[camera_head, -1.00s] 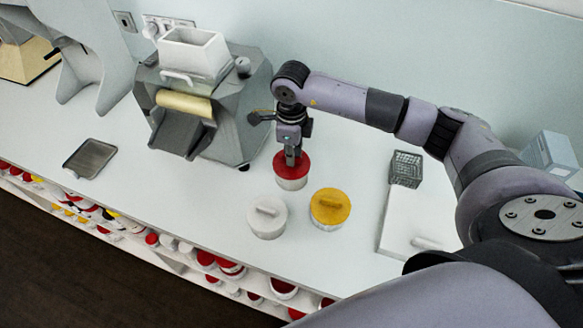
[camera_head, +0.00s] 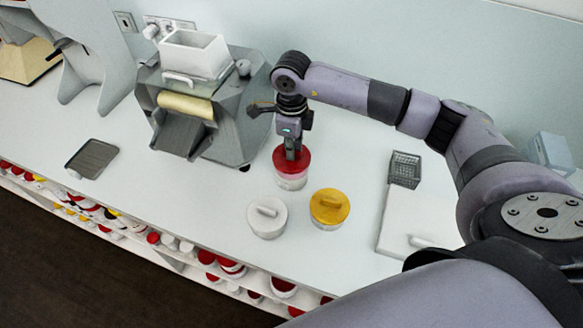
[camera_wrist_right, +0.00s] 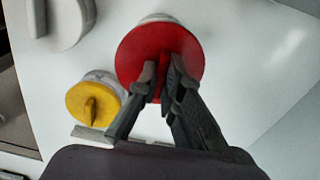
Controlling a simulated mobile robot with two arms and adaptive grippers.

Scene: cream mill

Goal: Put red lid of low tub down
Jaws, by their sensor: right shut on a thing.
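The round red lid (camera_head: 291,161) is held just above its low white tub (camera_head: 291,184), with a thin pinkish band between them; I cannot tell whether they still touch. My right gripper (camera_head: 291,153) points down and is shut on the lid's handle. In the right wrist view the red lid (camera_wrist_right: 135,58) fills the space under the fingers (camera_wrist_right: 160,85), and only a bit of the tub shows past its edge. My left gripper is not in view.
A white-lidded tub (camera_head: 267,217) and a yellow-lidded tub (camera_head: 329,208) stand close in front. A grey mill (camera_head: 208,105) stands left, with a flat grey tray (camera_head: 91,158) beyond. A wire basket (camera_head: 405,169) and white board (camera_head: 400,225) lie right. Bare counter lies between mill and tray.

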